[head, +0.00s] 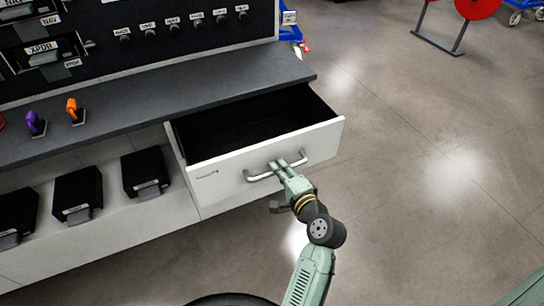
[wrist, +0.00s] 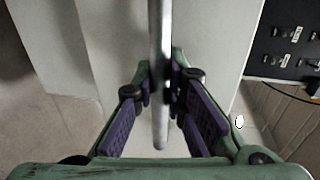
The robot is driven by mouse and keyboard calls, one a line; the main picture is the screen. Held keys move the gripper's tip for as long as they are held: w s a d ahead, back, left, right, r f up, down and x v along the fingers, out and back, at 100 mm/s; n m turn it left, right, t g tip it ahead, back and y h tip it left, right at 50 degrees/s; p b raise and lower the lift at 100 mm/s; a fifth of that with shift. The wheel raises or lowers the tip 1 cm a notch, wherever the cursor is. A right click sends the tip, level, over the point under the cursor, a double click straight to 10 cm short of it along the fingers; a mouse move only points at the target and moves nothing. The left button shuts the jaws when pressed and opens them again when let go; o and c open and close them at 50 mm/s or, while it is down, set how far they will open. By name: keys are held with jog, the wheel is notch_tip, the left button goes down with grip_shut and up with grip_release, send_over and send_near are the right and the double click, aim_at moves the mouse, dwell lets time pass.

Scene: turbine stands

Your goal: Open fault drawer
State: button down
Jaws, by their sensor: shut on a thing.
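The fault drawer (head: 225,177) has a white front and stands pulled out from the right end of the workbench in the head view. Its inside is dark and looks empty. A metal bar handle (head: 262,177) runs across its front. My gripper (head: 277,167) is at the middle of this handle. In the wrist view my gripper's purple-padded fingers (wrist: 164,88) are on both sides of the handle (wrist: 160,50), shut on it. The drawer front (wrist: 115,40) shows behind the handle. A small label on the drawer front is too small to read.
The grey bench top (head: 180,85) lies above the drawer, with a purple tool (head: 36,124) and an orange tool (head: 73,109) on it. Black boxes (head: 78,190) sit on the white shelf below. The floor (head: 430,180) to the right is clear.

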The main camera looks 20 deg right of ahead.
jog(key=shift+s, duration=0.65)
jog(key=c, duration=1.6)
grip_release()
